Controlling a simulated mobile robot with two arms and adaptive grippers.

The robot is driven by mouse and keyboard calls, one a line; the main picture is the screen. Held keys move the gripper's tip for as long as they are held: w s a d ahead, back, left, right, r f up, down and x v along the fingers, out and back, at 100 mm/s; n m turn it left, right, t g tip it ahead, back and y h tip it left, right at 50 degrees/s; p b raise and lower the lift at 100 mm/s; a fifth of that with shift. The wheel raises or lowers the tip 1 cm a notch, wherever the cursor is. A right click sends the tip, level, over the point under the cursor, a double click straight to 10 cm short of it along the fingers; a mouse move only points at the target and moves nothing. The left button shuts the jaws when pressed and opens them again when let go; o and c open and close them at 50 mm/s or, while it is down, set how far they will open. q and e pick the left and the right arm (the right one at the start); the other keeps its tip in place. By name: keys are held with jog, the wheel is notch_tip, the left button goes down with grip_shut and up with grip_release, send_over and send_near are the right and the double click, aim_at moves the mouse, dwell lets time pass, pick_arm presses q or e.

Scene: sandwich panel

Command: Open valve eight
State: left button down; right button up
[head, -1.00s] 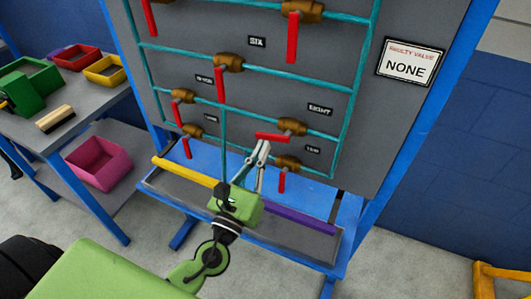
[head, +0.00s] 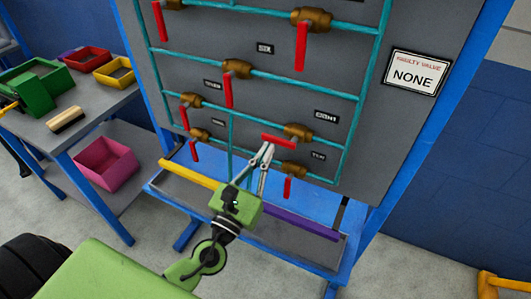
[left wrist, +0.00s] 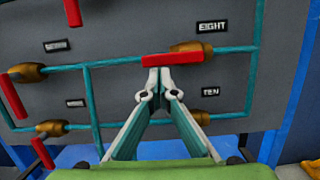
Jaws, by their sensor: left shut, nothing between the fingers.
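Valve eight has a brown body (head: 298,131) on a teal pipe, beside its EIGHT label (head: 326,117). Its red handle (head: 278,141) lies roughly along the pipe, pointing left. My left gripper (head: 265,152) is shut and empty, with its tips just under the handle. In the left wrist view the gripper tips (left wrist: 160,76) are at the lower edge of the red handle (left wrist: 172,59), touching or very near it; I cannot tell which. The EIGHT label (left wrist: 212,27) is above the brown body (left wrist: 193,50). My right gripper is not in view.
Other red handles hang down, including the one by the TEN label (head: 318,156), close right of my gripper. A ledge with a yellow bar (head: 190,174) and a purple bar (head: 300,222) juts out below. A table with bins (head: 83,60) stands left.

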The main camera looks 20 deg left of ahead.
pick_arm(q)
jog(key=v, duration=1.2)
jog(key=a+f+n+g+y, duration=0.2)
jog(key=a+f+n+g, duration=0.15)
jog(key=f, duration=0.75)
jog(key=a+f+n+g+y, duration=0.1)
jog(key=a+f+n+g, duration=0.25)
jog(key=f, duration=0.75)
jog(key=s+a+f+n+g+y, duration=0.1)
jog(key=s+a+f+n+g, duration=0.2)
jog(key=f, duration=0.6)
jog(key=s+a+f+n+g, duration=0.15)
jog(key=f+n, duration=0.25)
jog(key=f, duration=0.4)
jog(key=s+d+f+n+g+h, duration=0.15)
jog(key=s+f+n+g, duration=0.35)
jog(key=s+f+n, duration=0.7)
jog(key=s+d+f+n+g+h, duration=0.1)
jog(key=s+d+f+n, duration=0.2)
jog(key=s+f+n, duration=0.1)
jog(key=s+d+f+n+g, duration=0.2)
jog(key=s+d+f+n, duration=0.2)
jog(key=s, duration=0.5)
notch_tip(320, 180, down, 2)
jog(key=shift+s+d+f+h, duration=0.15)
jog(key=shift+s+f+h, duration=0.1)
jog(key=shift+h, duration=0.1)
